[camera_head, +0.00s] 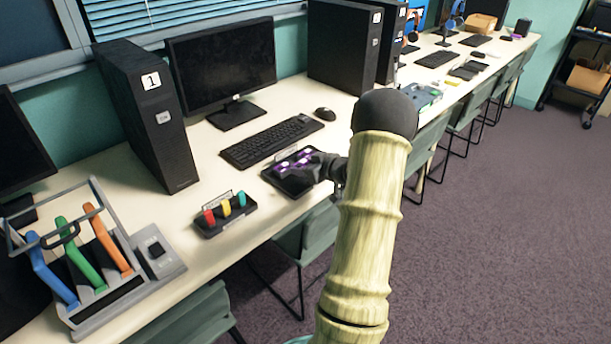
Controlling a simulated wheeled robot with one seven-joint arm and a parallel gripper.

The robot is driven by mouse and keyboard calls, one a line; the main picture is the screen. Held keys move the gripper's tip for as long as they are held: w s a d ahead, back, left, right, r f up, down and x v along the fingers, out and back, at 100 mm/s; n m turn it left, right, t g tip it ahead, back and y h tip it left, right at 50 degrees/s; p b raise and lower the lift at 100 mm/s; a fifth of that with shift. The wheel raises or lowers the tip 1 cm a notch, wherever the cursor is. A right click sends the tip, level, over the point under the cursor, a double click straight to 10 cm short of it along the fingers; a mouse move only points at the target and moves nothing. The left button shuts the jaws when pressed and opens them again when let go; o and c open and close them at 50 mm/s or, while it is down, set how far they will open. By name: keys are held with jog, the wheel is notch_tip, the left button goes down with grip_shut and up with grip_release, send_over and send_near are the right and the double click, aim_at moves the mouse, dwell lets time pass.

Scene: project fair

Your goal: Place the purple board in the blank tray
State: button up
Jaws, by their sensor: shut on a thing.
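The purple board (294,162) shows as small purple patches at my gripper's fingertips, partly covered by the gripper. It is over or in a black tray (272,178) with a small label card behind it, in front of the keyboard. I cannot tell whether the board touches the tray's bottom. My gripper (314,168) is dark and small in the view, at the tray's right side, shut on the purple board. Part of the tray is hidden by the gripper. I cannot read the tray's label.
A second black tray (232,226) holds red, yellow and teal pieces at the left. A grey rack (100,312) with blue, green and orange parts stands nearer. The keyboard (270,141), mouse (325,114), monitor (224,62) and computer tower (150,120) stand behind. Chairs line the table's front.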

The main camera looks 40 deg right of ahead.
jog(key=shift+f+b, duration=0.35)
jog(key=shift+f, duration=1.25)
jog(key=shift+f, duration=0.15)
jog(key=o, duration=0.7)
jog(key=shift+s+r, duration=0.2)
jog(key=shift+r, duration=0.05)
jog(key=p+v, duration=0.2)
jog(key=v, duration=0.9)
jog(key=shift+s+d+r, duration=0.1)
jog(key=shift+s, duration=0.15)
